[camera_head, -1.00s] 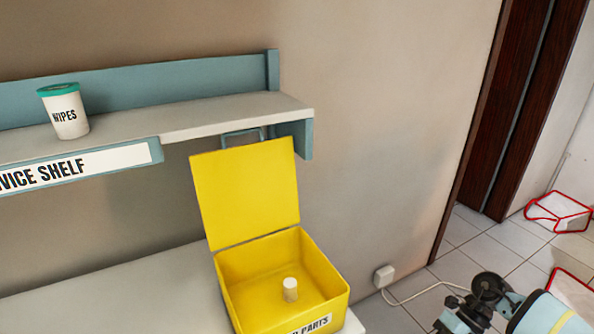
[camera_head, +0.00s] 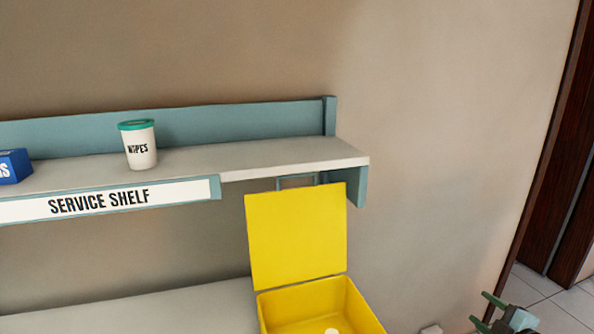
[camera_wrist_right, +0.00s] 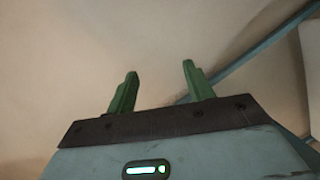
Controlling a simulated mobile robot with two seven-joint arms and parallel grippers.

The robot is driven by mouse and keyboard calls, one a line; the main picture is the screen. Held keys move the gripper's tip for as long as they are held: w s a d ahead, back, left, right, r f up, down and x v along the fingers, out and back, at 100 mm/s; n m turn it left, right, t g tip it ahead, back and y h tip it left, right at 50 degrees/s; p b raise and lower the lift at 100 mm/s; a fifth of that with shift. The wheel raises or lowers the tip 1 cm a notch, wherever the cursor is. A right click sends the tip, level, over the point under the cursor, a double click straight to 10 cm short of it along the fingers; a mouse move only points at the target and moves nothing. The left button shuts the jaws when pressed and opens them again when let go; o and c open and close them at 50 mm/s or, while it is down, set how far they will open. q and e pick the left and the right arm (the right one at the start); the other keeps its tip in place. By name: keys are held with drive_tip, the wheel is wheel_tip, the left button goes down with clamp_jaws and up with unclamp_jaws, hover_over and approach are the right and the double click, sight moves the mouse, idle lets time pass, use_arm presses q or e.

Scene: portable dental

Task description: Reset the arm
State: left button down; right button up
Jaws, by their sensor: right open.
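My right gripper (camera_head: 484,311) shows at the lower right edge of the head view, its green fingers pointing left. In the right wrist view its two fingers (camera_wrist_right: 159,70) stand apart with nothing between them. It is to the right of the open yellow box (camera_head: 296,240), apart from it. The box has its lid raised, and a small white piece (camera_head: 332,331) is partly visible inside at the bottom edge of the picture. My left gripper is not in view.
A service shelf (camera_head: 290,158) on the wall carries a wipes tub (camera_head: 139,146) and a blue box (camera_head: 14,166). A pale counter (camera_head: 150,312) lies below. A dark door frame (camera_head: 560,150) and tiled floor (camera_head: 545,300) are at the right.

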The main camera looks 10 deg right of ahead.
drive_tip(key=s+d+f+m+g+h, duration=0.2)
drive_tip(key=d+f+m+g+h, duration=0.1)
drive_tip(key=d+f+m+h, duration=0.15)
drive_tip(key=s+a+f+m+g+y, duration=0.1)
drive_tip(key=s+a+f+g+y, duration=0.1)
drive_tip(key=s+a+f, duration=0.7)
drive_tip(key=s+a+f+m+g+y, duration=0.1)
drive_tip(key=s+a+f+y, duration=0.2)
drive_tip(key=s+a+f, duration=0.65)
drive_tip(key=s+a+r+m+g+y, duration=0.1)
drive_tip(key=s+a+m, duration=0.1)
drive_tip(key=s+a, duration=0.75)
drive_tip(key=s+a+m+g+y, duration=0.1)
drive_tip(key=s+a+m, duration=0.1)
drive_tip(key=s+a, duration=0.8)
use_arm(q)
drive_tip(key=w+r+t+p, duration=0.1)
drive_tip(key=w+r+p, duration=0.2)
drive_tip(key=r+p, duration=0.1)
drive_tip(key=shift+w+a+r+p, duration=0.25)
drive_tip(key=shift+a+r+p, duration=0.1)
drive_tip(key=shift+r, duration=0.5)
use_arm(e)
drive_tip(key=w+a+r+t, duration=0.1)
drive_tip(key=w+a+r, duration=0.1)
drive_tip(key=w+r, duration=0.4)
drive_tip(key=shift+w+a+r, duration=0.2)
drive_tip(key=shift+a+r, duration=0.05)
drive_tip(key=shift+r, duration=0.05)
